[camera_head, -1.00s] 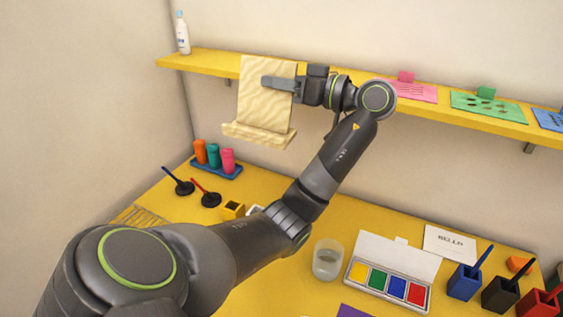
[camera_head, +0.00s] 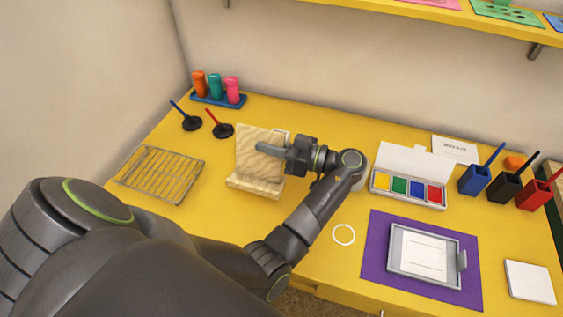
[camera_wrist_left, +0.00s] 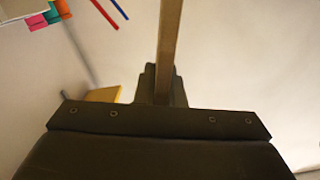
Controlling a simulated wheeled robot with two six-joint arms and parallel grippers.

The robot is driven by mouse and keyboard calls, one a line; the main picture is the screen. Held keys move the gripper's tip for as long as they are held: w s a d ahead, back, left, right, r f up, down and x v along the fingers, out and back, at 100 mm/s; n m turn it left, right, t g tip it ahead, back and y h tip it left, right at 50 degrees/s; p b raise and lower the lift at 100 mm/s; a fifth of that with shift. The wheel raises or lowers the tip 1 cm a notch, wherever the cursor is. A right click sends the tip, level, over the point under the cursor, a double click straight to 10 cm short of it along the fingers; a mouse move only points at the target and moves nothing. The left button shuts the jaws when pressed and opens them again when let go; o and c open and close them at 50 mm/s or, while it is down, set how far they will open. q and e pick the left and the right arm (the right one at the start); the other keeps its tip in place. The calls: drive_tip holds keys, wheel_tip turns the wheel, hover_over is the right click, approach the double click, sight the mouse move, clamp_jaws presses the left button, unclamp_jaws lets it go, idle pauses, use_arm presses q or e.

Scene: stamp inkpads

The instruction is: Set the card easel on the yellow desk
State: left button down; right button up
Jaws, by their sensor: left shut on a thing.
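The card easel (camera_head: 259,165) is a pale wood-grained panel with a ledge along its bottom. It is upright, slightly tilted, over the middle-left of the yellow desk (camera_head: 330,125). I cannot tell whether its base touches the desk. My left gripper (camera_head: 272,150) is shut on the easel's upper right part, reaching in from the right side. In the left wrist view the easel shows edge-on as a narrow brown strip (camera_wrist_left: 170,45) between the fingers. My right gripper is not in view.
A wire rack (camera_head: 160,174) lies left of the easel, with two black-based stampers (camera_head: 222,130) behind. A paint box (camera_head: 408,189) and a purple mat (camera_head: 376,250) lie to the right. A white ring (camera_head: 344,235) lies in front. The yellow shelf (camera_head: 430,17) is above.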

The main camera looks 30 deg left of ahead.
sight(269, 161)
use_arm(q)
wheel_tip(269, 161, down, 5)
drive_tip(key=shift+f, duration=0.1)
idle(0.3)
drive_tip(key=shift+f, duration=0.1)
drive_tip(key=c, duration=1.5)
unclamp_jaws()
